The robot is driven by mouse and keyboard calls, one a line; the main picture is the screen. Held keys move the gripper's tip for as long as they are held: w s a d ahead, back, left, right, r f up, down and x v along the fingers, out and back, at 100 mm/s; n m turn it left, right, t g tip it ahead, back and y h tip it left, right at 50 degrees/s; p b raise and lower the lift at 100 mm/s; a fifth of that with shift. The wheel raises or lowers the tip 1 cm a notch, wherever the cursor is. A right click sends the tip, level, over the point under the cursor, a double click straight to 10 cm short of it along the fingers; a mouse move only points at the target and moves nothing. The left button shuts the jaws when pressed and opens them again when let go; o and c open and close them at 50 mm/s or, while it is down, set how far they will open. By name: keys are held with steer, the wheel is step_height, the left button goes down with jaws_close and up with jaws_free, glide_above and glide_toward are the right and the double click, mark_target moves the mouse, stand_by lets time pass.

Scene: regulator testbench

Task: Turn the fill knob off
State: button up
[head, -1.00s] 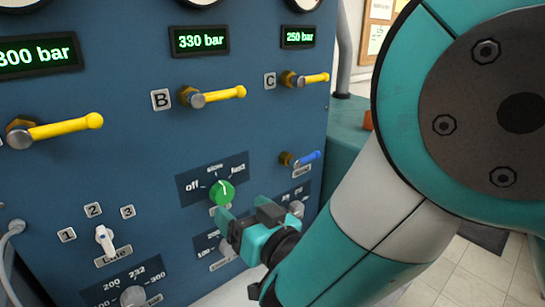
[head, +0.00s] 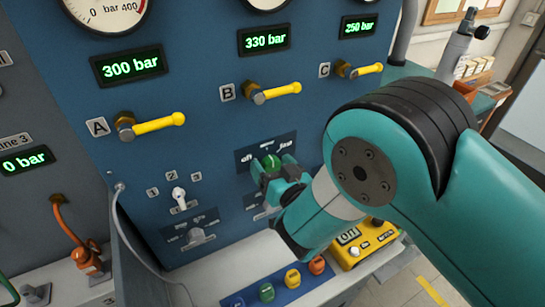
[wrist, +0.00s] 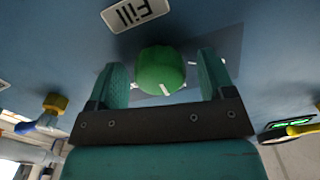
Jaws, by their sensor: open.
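The fill knob (head: 270,161) is round and green, on a dark plate with "off" at left and "fast" at right. It also shows in the wrist view (wrist: 160,70), under a white "Fill" label (wrist: 136,11). My gripper (head: 273,167) is at the knob. In the wrist view my gripper (wrist: 161,62) is open, one finger on each side of the knob, with small gaps visible. A white mark shows on the knob, but I cannot tell which setting it points to. My gripper hides part of the plate in the head view.
Yellow-handled valves A (head: 158,123), B (head: 275,92) and C (head: 360,70) stick out above. A white selector (head: 179,196) and a grey knob (head: 196,237) are at left. A yellow box (head: 366,250) stands on the ledge below right.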

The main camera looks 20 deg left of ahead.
steer(key=c, duration=0.9)
steer(key=shift+c, duration=0.2)
steer(key=shift+n, duration=0.4)
steer(key=n+b, duration=0.1)
steer(key=n, duration=0.1)
steer(key=shift+n, duration=0.4)
steer(key=n, duration=0.2)
steer(key=shift+n+b, duration=0.4)
steer(key=n, duration=0.5)
steer(key=shift+n, duration=0.4)
